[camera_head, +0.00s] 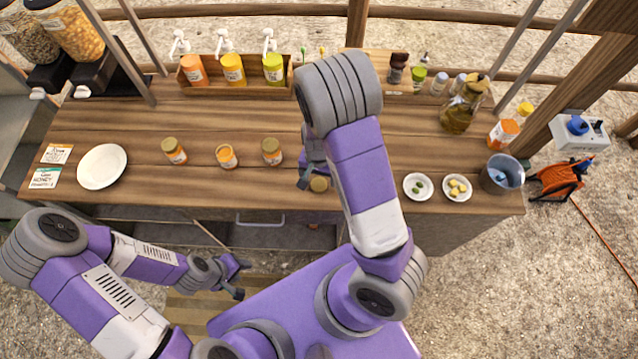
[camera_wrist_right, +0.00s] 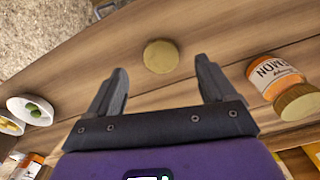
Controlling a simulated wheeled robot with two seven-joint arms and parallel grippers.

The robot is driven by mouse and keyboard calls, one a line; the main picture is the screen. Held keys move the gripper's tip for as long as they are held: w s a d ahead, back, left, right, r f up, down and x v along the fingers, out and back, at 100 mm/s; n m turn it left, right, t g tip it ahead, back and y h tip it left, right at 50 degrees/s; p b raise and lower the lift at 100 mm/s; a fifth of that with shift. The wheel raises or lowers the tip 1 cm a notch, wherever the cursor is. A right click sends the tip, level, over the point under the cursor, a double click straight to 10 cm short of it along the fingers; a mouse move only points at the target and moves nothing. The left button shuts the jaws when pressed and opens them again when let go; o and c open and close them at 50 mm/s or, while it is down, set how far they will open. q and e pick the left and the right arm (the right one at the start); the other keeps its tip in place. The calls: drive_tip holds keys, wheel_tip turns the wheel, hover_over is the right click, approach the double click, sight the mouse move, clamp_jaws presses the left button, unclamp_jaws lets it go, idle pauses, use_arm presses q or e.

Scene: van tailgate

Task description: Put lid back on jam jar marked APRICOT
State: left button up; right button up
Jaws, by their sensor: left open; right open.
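Three jam jars stand in a row on the wooden counter: a left jar with a lid (camera_head: 174,151), a middle jar with no lid and an orange open top (camera_head: 227,157), and a right lidded jar (camera_head: 272,152). No label reads as APRICOT at this size. A loose round golden lid (camera_head: 319,184) lies flat near the counter's front edge; it also shows in the right wrist view (camera_wrist_right: 160,56). My right gripper (camera_wrist_right: 161,72) is open and empty, its fingers either side of the lid's position, apart from it. My left gripper (camera_head: 240,279) is open and empty, in front of the counter.
A lidded jar (camera_wrist_right: 278,85) stands beside my right gripper. A white plate (camera_head: 102,166) and label cards (camera_head: 50,166) lie at left. Two small bowls (camera_head: 418,187) (camera_head: 457,188) and a grey bucket (camera_head: 502,174) stand at right. A sauce-bottle rack (camera_head: 205,89) is behind.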

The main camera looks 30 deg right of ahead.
sight(319, 185)
wheel_tip(319, 185, down, 5)
drive_tip(key=shift+w+d+f+b, duration=0.1)
drive_tip(key=shift+d+f+b, duration=0.05)
drive_tip(key=shift+b, duration=0.6)
drive_tip(key=c, duration=1.1)
wheel_tip(319, 185, up, 10)
drive_tip(key=p, duration=0.3)
